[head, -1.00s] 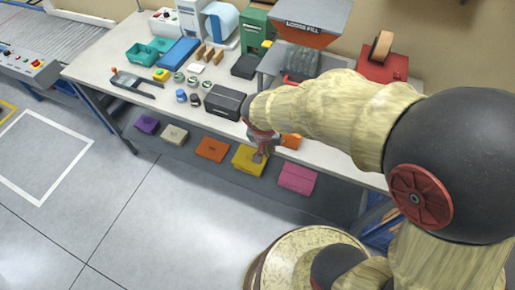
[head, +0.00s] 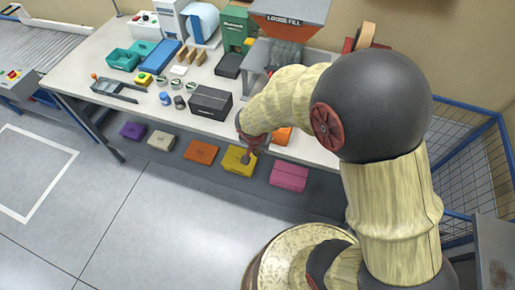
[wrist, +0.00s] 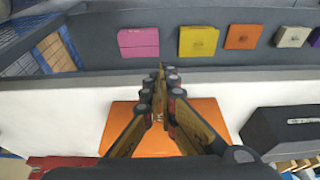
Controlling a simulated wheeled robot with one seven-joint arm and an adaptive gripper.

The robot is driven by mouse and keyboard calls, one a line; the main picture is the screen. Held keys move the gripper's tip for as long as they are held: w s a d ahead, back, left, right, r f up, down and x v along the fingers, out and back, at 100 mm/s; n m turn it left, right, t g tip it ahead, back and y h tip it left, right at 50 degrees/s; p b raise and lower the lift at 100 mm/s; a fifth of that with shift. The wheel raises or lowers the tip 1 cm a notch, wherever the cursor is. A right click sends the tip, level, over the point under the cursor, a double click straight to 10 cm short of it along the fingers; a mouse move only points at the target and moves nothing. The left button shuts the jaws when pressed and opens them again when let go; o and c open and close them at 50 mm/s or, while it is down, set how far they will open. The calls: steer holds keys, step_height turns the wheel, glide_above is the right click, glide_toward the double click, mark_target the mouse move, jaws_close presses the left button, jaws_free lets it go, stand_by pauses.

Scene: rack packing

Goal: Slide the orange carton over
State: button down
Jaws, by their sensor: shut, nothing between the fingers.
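An orange carton (head: 282,136) lies on the white table near its front edge, partly hidden behind my arm in the head view. In the wrist view it is a flat orange top (wrist: 185,143) under and behind my fingers. My gripper (wrist: 160,68) is shut and empty, pointing down. Its fingertips reach past the carton toward the table's front edge.
Below the table edge lie pink (head: 289,176), yellow (head: 237,167), another orange (head: 201,152), cream (head: 160,141) and purple (head: 132,131) cartons. A black box (head: 211,103) stands left of the table's orange carton. A loose-fill hopper (head: 290,10) stands behind. A blue mesh cage is at right.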

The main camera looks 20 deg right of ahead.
steer(key=shift+w+d+r, duration=0.15)
steer(key=shift+w+d, duration=0.35)
steer(key=shift+w, duration=0.2)
steer(key=shift+w+d+r, duration=0.1)
steer(key=shift+w+d, duration=0.35)
steer(key=shift+w, duration=0.25)
steer(key=w+d, duration=0.2)
steer(key=w, duration=0.1)
steer(key=w+d, duration=0.3)
steer(key=w, duration=0.1)
steer(key=w+d, duration=0.3)
steer(key=w, duration=0.1)
steer(key=shift+w+d+b, duration=0.1)
steer(key=shift+w+b, duration=0.05)
steer(key=shift+b, duration=0.2)
